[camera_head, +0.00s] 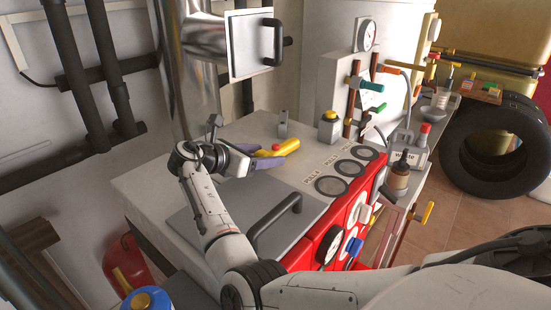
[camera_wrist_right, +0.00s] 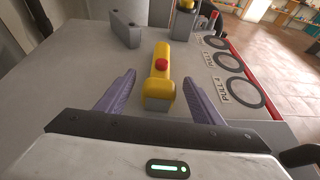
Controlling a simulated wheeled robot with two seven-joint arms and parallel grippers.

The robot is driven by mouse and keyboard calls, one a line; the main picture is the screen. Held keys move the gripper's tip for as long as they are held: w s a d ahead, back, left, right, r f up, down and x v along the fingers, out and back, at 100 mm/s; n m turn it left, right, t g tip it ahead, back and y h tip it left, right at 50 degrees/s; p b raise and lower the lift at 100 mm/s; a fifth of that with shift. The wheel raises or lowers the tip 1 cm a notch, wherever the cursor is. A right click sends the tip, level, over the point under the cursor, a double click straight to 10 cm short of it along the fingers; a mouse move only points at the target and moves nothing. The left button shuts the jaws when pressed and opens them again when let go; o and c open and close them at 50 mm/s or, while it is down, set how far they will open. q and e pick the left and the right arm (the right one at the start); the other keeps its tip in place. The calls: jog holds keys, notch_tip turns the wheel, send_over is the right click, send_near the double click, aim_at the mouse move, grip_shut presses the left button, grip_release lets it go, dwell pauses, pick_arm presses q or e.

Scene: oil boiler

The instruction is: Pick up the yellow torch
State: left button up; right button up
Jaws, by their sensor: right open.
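The yellow torch (camera_head: 265,153) lies on the grey top of the boiler, and its red button faces up. In the right wrist view the torch (camera_wrist_right: 159,82) points away from me, its near end a wider head. My right gripper (camera_wrist_right: 160,82) is open, with one purple finger on each side of the torch and a visible gap to each. In the head view the right gripper (camera_head: 266,157) is low over the boiler top, and its near finger hides part of the torch. My left gripper is out of view.
A small grey block (camera_wrist_right: 121,30) stands beyond the torch. A yellow-topped post (camera_head: 329,126) and round labelled discs (camera_head: 348,168) are to its right. A dark handle (camera_head: 275,218) rises from the front lid. A metal flue (camera_head: 192,60) stands behind. A tire (camera_head: 495,150) is far right.

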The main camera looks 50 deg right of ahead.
jog(key=shift+r, duration=0.1)
jog(key=c, duration=1.2)
